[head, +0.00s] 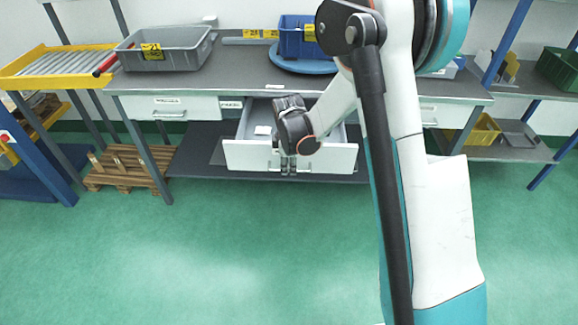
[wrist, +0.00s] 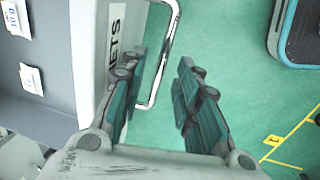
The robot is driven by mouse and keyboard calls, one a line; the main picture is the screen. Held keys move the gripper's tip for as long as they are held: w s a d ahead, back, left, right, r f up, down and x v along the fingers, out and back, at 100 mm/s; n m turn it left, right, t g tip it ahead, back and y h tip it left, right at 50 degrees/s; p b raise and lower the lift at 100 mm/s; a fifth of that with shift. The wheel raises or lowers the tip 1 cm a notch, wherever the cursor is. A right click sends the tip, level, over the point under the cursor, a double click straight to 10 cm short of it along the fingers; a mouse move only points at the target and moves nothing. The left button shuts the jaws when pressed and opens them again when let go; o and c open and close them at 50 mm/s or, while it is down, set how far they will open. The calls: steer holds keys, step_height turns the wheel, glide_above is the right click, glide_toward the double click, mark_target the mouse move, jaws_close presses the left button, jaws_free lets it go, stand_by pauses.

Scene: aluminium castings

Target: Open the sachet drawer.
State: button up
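A white-fronted drawer (head: 240,156) under the middle of the workbench stands pulled out, with its grey inside showing. In the wrist view its front (wrist: 90,50) carries a label (wrist: 115,30) whose visible end reads "ETS"; the rest is hidden. The drawer's metal handle (wrist: 153,92) stands off the front. My gripper (head: 287,168) is at the drawer front, pointing down. In the wrist view its fingers (wrist: 160,90) are spread, one on each side of the handle bar, with visible gaps. Small white cards (wrist: 30,78) lie in the drawer.
Shut drawers (head: 172,107) flank the open one, partly behind my arm on the right. On the bench (head: 240,78) stand a grey bin (head: 185,58) and a blue bin (head: 292,40). A wooden pallet (head: 122,172) lies at left. The green floor (head: 220,250) in front is clear.

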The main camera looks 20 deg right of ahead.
step_height(320, 180, up, 10)
steer(key=s, duration=0.2)
steer(key=shift+a+r, duration=0.15)
steer(key=shift+a, duration=0.15)
steer(key=s+d+r+m+t, duration=0.1)
steer(key=s+r+m+t, duration=0.1)
steer(key=s+r+m, duration=0.8)
steer(key=s+r+m+t, duration=0.1)
steer(key=s+r+m, duration=0.1)
steer(key=s, duration=0.7)
steer(key=s+d+r+m+t, duration=0.1)
steer(key=s+m+t, duration=0.1)
steer(key=s, duration=0.6)
steer(key=shift+s+r+m+y, duration=0.3)
steer(key=shift+s+r, duration=0.05)
stand_by(4.0)
